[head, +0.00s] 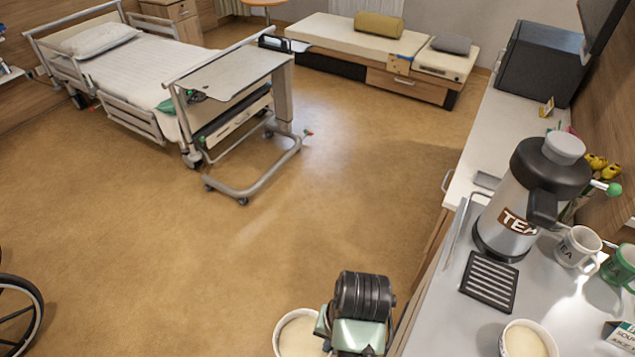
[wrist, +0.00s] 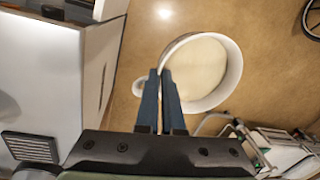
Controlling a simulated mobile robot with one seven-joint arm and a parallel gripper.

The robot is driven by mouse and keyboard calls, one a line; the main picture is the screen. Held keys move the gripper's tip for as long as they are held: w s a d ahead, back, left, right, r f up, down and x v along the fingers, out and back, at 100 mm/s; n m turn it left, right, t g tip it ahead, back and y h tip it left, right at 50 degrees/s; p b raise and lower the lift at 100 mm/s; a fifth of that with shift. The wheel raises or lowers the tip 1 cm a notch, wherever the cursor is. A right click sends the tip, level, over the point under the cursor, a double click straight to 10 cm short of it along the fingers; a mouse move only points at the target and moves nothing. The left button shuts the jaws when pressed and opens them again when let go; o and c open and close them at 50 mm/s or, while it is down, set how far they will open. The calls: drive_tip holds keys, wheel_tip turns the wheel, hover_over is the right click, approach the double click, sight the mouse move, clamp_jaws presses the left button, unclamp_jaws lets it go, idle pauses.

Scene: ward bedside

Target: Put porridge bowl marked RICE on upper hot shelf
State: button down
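A white bowl of pale porridge (head: 297,337) shows at the bottom of the head view, partly hidden by my gripper, and whole in the wrist view (wrist: 228,95). My gripper (wrist: 159,74) has its two fingers close together with the bowl's rim between them. The bowl hangs over the open floor beside the counter, roughly level. No marking can be read on it. A second white bowl with pale contents (head: 525,342) stands on the counter at lower right; its marking is not readable either. I cannot make out a hot shelf in these views.
The counter (head: 467,335) runs along the right, with a TEA urn (head: 520,205), a black drip grille (head: 489,282), a TEA mug (head: 577,248) and a green mug (head: 622,265). An overbed table (head: 232,75) and bed stand at upper left. The middle floor is clear.

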drive_tip(key=a+n, duration=0.2)
drive_tip(key=n, duration=0.1)
drive_tip(key=shift+a+f+n, duration=0.3)
drive_tip(key=shift+a+f, duration=0.1)
drive_tip(key=shift+r, duration=0.15)
